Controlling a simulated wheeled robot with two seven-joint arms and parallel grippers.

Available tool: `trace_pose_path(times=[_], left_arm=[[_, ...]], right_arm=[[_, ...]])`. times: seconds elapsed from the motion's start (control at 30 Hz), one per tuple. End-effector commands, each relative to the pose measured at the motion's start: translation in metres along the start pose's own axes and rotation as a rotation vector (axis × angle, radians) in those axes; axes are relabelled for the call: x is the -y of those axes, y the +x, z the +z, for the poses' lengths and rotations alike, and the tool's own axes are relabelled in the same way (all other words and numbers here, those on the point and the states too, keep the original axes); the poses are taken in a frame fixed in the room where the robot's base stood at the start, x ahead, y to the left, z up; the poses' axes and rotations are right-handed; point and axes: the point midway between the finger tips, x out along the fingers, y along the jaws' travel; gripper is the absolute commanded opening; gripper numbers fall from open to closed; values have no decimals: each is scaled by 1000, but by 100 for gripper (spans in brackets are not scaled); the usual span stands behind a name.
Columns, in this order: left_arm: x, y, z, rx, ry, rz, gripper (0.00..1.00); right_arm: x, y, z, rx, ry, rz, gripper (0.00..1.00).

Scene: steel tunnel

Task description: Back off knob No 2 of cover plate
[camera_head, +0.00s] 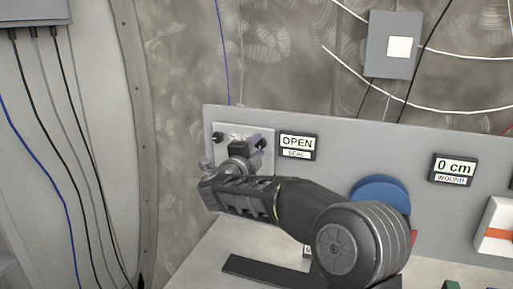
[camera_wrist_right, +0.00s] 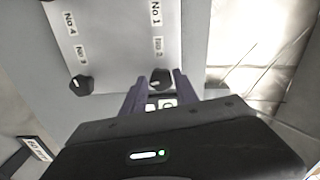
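The pale cover plate (camera_wrist_right: 115,45) shows in the right wrist view with labels No 1 to No 4. Knob No 2 (camera_wrist_right: 161,78) is dark with a white mark and sits between the tips of my right gripper (camera_wrist_right: 160,84). The two purple fingers are apart, one on each side of the knob; I cannot tell if they touch it. Knob No 3 (camera_wrist_right: 82,84) is to the left, clear of the fingers. In the head view the plate (camera_head: 228,129) is on the grey panel, partly hidden by my right gripper (camera_head: 251,146). My left gripper is not in view.
A display (camera_head: 297,146) reading OPEN, SEAL is just right of the plate. Another display (camera_head: 454,169) reads 0 cm, WOUND. A blue round part (camera_head: 380,190) and a white box with an orange band (camera_head: 497,233) are further right along the panel (camera_head: 345,155).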

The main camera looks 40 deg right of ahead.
Motion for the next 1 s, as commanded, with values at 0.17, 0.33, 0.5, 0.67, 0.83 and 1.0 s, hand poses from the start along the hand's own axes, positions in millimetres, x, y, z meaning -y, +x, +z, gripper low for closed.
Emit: trace_pose_path(times=[0.17,0.33,0.5,0.67,0.83,1.0], left_arm=[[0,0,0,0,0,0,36],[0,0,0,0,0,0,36],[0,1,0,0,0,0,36],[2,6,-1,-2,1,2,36],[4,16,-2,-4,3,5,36],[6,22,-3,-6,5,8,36]], right_arm=[[0,0,0,0,1,0,52],[0,0,0,-1,1,-1,55],[0,-2,0,0,2,-1,55],[-1,-15,1,2,4,-2,55],[-2,-42,1,2,4,-2,55],[-2,-68,1,1,3,-1,55]])
